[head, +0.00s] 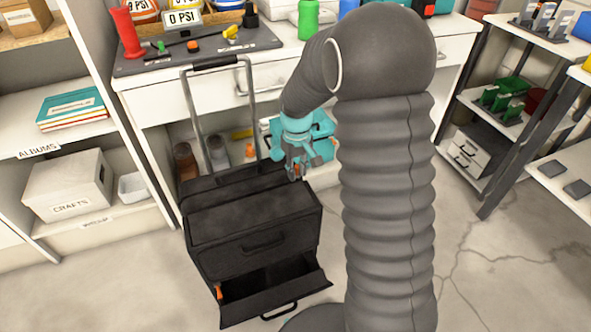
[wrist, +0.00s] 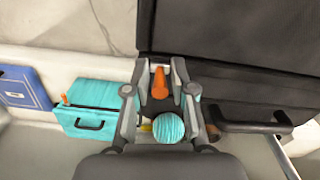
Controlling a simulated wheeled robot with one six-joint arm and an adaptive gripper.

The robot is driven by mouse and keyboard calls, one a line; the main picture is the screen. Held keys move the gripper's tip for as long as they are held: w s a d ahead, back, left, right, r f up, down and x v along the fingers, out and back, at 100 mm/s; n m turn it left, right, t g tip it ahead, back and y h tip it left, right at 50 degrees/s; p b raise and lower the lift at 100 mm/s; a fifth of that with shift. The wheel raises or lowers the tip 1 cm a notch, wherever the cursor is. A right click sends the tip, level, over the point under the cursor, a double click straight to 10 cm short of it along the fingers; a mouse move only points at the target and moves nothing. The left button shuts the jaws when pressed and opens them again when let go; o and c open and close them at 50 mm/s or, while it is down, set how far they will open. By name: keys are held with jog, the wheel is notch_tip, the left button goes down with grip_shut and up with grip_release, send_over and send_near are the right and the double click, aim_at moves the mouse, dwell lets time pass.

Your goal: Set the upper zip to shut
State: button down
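A black wheeled case (head: 250,213) with a raised handle stands on the floor. Its lower front flap hangs open, and an orange tab (head: 219,290) shows at that opening's left side. My gripper (head: 297,172) is at the case's upper right side. In the wrist view, an orange tab (wrist: 159,83), seemingly the upper zip's pull, stands between the fingers of my gripper (wrist: 160,66) beside the dark case (wrist: 230,40). The fingers are apart, with a gap visible on each side of the tab. The upper zip's track cannot be made out.
A workbench (head: 170,95) with tools stands behind the case. A teal box (wrist: 95,108) and a striped teal ball (wrist: 168,127) show near my gripper in the wrist view. A dark-framed shelf (head: 500,125) stands at right. The floor in front is clear.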

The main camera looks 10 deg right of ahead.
jog(key=c, duration=1.2)
grip_release()
jog(key=shift+w+d, duration=0.1)
jog(key=shift+d, duration=0.1)
jog(key=shift+a, duration=0.1)
jog(key=shift+r, duration=0.15)
jog(key=shift+r, duration=0.35)
notch_tip(320, 180, up, 11)
